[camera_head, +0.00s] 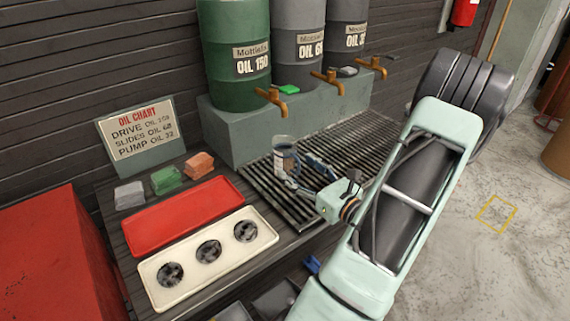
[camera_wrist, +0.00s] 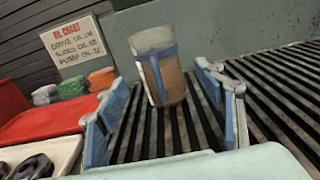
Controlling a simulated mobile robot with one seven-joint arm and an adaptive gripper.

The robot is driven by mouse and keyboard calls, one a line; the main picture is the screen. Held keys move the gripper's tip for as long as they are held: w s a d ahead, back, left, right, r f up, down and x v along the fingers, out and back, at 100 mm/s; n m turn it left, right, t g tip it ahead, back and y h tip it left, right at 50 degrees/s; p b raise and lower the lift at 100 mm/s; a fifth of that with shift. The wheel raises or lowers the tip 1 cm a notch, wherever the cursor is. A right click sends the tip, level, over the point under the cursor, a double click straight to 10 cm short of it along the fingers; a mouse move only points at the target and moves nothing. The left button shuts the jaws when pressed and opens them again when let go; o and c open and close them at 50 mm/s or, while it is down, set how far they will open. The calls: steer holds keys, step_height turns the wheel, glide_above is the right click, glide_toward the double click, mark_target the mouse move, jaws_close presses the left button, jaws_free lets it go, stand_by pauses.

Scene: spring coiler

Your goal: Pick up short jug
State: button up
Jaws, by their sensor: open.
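The short jug (camera_head: 284,155) stands upright on the slatted drain grate, below the oil drums. In the wrist view the jug (camera_wrist: 160,68) is a brownish, partly clear vessel with a blue handle facing me. My gripper (camera_head: 308,178) is beside the jug on its near right side. In the wrist view the two blue-grey fingers of my gripper (camera_wrist: 168,112) are spread wide, one to each side of the jug. The jug lies a little beyond the fingertips, and nothing is held between them. The jug's far side is hidden.
The grate (camera_head: 322,148) runs along a grey-green ledge carrying drums with brass taps (camera_head: 272,99). A red tray (camera_head: 184,217) and a cream tray (camera_head: 208,261) with dark round parts lie at left. Coloured cloths (camera_head: 166,180) and an oil chart (camera_head: 138,134) stand behind them.

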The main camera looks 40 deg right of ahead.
mark_target(291, 162)
steer(key=w, duration=0.6)
steer(key=shift+d, duration=0.3)
steer(key=c, duration=1.5)
